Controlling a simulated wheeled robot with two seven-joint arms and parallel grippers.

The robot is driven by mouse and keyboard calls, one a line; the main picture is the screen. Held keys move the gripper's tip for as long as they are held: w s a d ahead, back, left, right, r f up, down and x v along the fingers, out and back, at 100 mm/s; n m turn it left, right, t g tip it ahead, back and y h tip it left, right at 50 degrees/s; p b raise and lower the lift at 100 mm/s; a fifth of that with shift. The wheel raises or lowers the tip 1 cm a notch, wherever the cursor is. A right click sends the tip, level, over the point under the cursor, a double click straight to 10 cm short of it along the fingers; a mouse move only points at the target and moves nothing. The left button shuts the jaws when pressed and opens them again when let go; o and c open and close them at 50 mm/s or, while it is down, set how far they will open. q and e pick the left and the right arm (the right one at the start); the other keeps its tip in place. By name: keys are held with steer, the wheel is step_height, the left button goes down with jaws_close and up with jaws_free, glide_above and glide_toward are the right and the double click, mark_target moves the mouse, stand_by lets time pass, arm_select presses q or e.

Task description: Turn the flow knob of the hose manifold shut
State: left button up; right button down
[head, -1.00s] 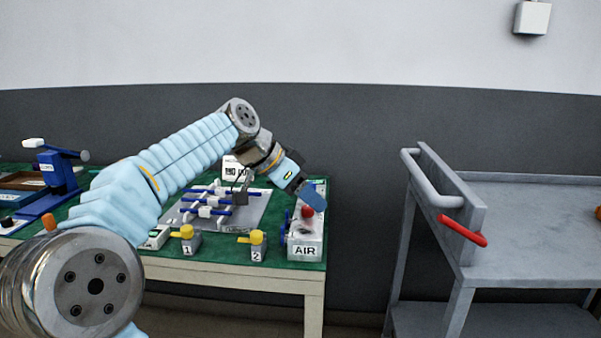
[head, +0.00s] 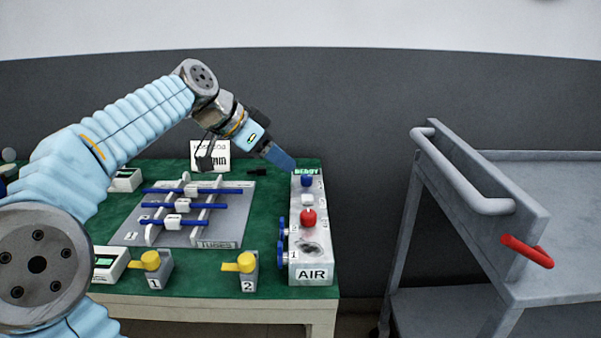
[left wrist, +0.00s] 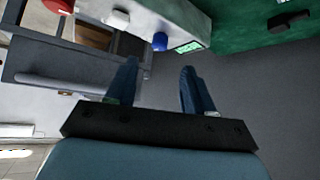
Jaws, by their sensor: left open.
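The hose manifold (head: 312,262) is a long light-grey box marked AIR at the table's right end. On its top are a red knob (head: 308,218), a white piece (head: 307,199), a blue knob (head: 307,181) and a green READY display (head: 307,171). Blue round fittings sit on its left side. My left gripper (head: 281,158) is over its back end, apart from the knobs. In the left wrist view the gripper (left wrist: 160,72) is open and empty, with the blue knob (left wrist: 160,41) and display (left wrist: 188,47) beyond its fingers. My right gripper is out of view.
A grey TUBES tray (head: 225,228) with blue tubes lies left of the manifold. Yellow-handled valves 1 (head: 152,262) and 2 (head: 246,263) stand at the table's front. A grey cart (head: 560,220) with a red-gripped handle stands right, across a gap.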

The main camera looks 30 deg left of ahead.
mark_target(305, 176)
arm_select(q)
steer(key=x, duration=0.8)
jaws_close()
